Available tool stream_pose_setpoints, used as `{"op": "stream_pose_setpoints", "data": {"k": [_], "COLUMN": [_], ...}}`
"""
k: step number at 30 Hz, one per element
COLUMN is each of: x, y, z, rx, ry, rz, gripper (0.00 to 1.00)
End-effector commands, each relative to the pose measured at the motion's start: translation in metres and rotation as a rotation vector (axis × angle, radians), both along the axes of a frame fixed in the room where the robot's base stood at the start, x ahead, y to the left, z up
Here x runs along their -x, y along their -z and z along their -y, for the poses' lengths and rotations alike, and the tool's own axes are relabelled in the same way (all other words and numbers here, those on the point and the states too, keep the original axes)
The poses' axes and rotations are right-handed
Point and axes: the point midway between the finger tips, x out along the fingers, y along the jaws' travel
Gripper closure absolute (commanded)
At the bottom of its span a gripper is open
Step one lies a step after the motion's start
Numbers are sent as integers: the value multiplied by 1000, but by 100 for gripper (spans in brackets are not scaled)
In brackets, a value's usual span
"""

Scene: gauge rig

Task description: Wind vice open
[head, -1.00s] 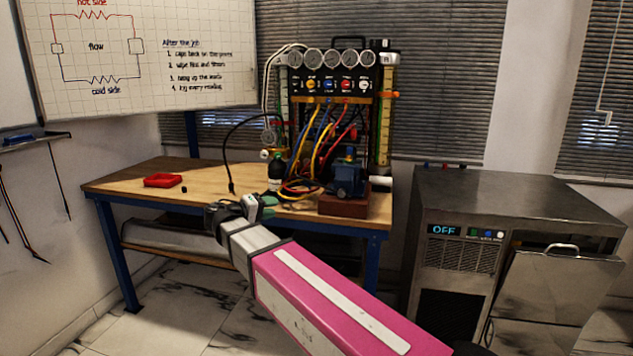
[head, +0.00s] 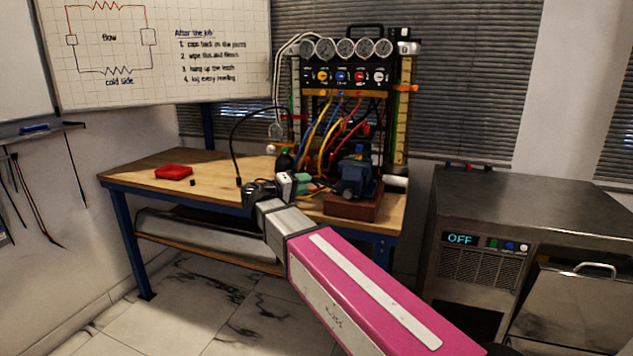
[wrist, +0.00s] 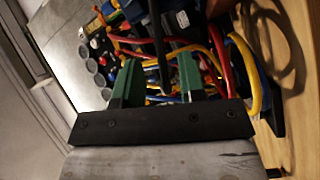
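The blue vice (head: 357,178) stands on a reddish-brown block (head: 352,207) near the right front of the workbench. Its handle cannot be made out clearly in the head view. My gripper (head: 304,183) is at the end of my pink and grey arm, left of the vice and apart from it in the picture. In the wrist view my gripper's two green fingers (wrist: 158,82) are spread, with nothing clearly held between them. A dark rod or hose shows beyond the gap; I cannot tell which.
A gauge panel (head: 345,62) with coloured hoses (head: 325,140) stands behind the vice. A red tray (head: 174,172) lies on the left of the wooden bench (head: 140,168). A metal cabinet (head: 530,205) reading OFF stands right of the bench. Marble floor is open in front.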

Motion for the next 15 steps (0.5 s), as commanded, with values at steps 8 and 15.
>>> {"op": "stream_pose_setpoints", "data": {"k": [8, 15], "x": [-23, -30], "y": [0, 0], "z": [32, 42], "rx": [0, -1], "ry": [1, 0], "rz": [0, -1], "gripper": [63, 63]}}
